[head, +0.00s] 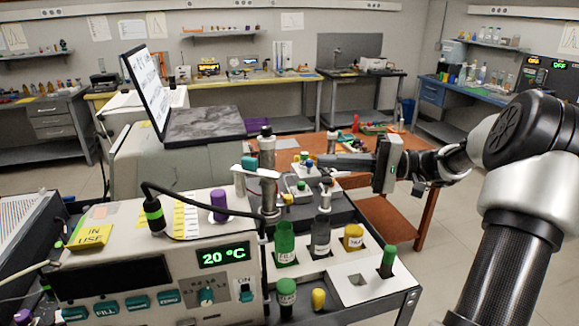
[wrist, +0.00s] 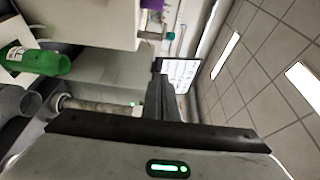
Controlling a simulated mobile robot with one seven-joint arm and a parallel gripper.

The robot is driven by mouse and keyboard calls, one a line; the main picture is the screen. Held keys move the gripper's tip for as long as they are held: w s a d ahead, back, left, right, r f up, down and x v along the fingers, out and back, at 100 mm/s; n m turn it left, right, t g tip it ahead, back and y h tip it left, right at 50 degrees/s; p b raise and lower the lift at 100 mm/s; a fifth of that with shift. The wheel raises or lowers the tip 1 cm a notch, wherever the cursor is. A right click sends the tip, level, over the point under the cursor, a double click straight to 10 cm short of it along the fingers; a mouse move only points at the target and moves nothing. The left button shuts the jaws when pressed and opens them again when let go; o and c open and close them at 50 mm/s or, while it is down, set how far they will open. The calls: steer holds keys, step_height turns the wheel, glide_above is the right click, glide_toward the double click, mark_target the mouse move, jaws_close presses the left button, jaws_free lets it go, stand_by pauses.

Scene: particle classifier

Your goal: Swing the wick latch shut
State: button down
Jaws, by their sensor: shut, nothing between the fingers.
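No part is labelled as the wick latch, so I cannot tell it for certain. A white arm with a teal top (head: 247,168) sits beside an upright metal post with a black cap (head: 267,152), behind the control box. My gripper (head: 322,160) is shut and empty, pointing left toward the post, with an apparent gap between. The wrist view shows my closed fingers (wrist: 160,88) and a grey metal cylinder (wrist: 95,107) to their left. Whether they touch anything is unclear.
The control box (head: 160,245) reads 20 °C. Green, dark and yellow vials (head: 353,238) stand in the white rack in front of my gripper. A laptop (head: 150,90) stands behind left. An orange-brown table (head: 390,215) lies behind; open floor is at right.

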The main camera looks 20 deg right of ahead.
mark_target(256, 166)
steer(key=a, duration=1.1)
steer(key=shift+w+a, duration=0.2)
steer(key=shift+a, duration=0.1)
